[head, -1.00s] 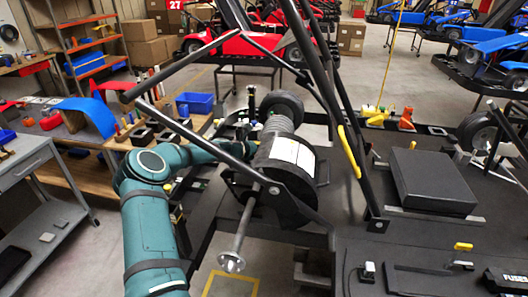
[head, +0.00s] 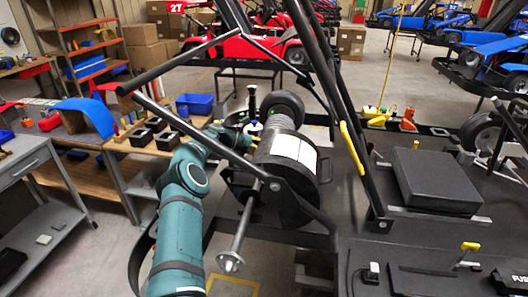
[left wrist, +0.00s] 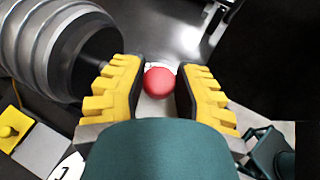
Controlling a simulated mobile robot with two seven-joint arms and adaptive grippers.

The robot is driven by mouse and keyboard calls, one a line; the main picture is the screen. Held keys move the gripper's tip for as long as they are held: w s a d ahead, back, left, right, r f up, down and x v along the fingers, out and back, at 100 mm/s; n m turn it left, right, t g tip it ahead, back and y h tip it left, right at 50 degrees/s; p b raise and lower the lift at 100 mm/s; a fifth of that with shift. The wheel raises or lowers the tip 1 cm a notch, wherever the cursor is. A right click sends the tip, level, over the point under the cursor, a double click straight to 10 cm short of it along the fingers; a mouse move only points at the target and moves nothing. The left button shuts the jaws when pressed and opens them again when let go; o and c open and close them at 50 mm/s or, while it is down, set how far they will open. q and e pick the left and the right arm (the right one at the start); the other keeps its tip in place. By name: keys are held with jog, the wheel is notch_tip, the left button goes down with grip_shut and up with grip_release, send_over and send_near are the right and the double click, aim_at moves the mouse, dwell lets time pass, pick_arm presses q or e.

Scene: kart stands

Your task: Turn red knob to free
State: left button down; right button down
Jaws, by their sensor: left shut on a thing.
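The red knob (left wrist: 159,82) is a small round red cap in the left wrist view, on a pale mount. My left gripper (left wrist: 157,88) has its yellow-padded fingers on either side of the knob and is shut on it. In the head view, the knob and my left fingers cannot be made out; my left arm reaches in behind a black frame tube beside the dark drum (head: 275,190). Which way the knob is turned cannot be told. My right gripper is in neither view.
A ribbed grey cylinder (left wrist: 62,42) is close to my left fingers. Black frame tubes (head: 215,140) cross in front of my arm. A black box (head: 436,180) lies to the right. A workbench (head: 150,148) with bins stands at the left.

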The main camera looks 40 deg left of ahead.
pick_arm(q)
jog(key=shift+d+h, duration=0.1)
jog(key=shift+h, duration=0.2)
dwell(0.4)
jog(key=c, duration=0.7)
grip_release()
jog(key=shift+w+f, duration=0.1)
jog(key=shift+g, duration=0.3)
jog(key=v, duration=1.2)
